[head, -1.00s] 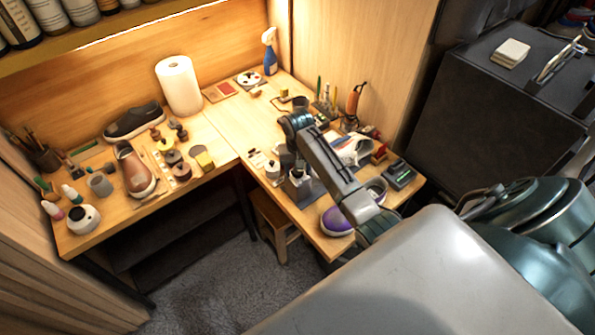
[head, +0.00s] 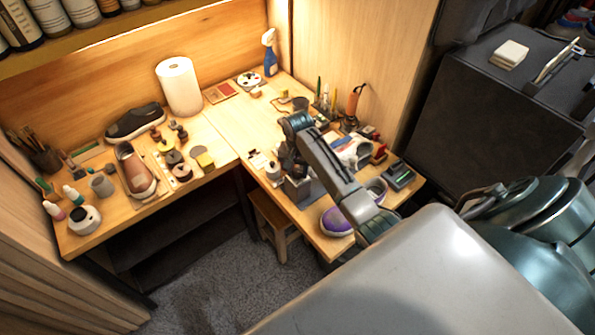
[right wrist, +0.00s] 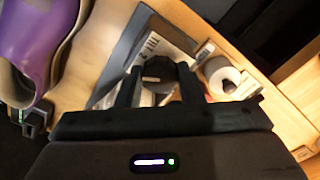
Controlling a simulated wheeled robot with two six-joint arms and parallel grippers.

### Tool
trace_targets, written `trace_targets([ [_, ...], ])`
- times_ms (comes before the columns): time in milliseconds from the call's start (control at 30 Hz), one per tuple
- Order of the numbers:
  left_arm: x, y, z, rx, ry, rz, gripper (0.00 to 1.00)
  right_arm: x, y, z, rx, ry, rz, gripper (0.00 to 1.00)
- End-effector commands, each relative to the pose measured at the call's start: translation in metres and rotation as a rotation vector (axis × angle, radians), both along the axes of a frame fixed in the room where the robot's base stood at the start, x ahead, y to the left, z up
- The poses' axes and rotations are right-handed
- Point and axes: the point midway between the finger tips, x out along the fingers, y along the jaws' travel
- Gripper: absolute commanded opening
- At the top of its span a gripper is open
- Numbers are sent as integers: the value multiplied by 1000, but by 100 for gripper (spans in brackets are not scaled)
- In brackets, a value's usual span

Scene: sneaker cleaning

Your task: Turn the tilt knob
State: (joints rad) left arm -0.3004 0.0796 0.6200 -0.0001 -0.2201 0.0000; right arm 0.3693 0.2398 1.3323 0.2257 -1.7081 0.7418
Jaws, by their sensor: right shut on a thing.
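The dark tilt knob (right wrist: 158,70) shows in the right wrist view, between the two black fingers of my right gripper (right wrist: 160,85), which is shut on it. A pale mark shows on the knob's face. In the head view my right gripper (head: 290,165) is low over the front of the right-hand table, at a grey box-like device (head: 299,190). My arm and gripper cover the knob there. My left gripper is not in view.
A purple sneaker (head: 337,221) stands near the front table edge, close to my right forearm; it also shows in the right wrist view (right wrist: 38,40). Tools crowd the table's back. A brown shoe (head: 134,168) stands left.

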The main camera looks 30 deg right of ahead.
Motion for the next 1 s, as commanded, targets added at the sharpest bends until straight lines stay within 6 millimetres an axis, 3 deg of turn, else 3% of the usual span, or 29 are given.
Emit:
trace_targets([
  [233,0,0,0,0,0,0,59,0,0,0,-1,-1,-45,14],
  [500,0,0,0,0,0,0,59,0,0,0,-1,-1,-317,14],
  [833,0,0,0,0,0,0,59,0,0,0,-1,-1,-355,14],
  [1000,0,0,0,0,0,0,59,0,0,0,-1,-1,-478,14],
])
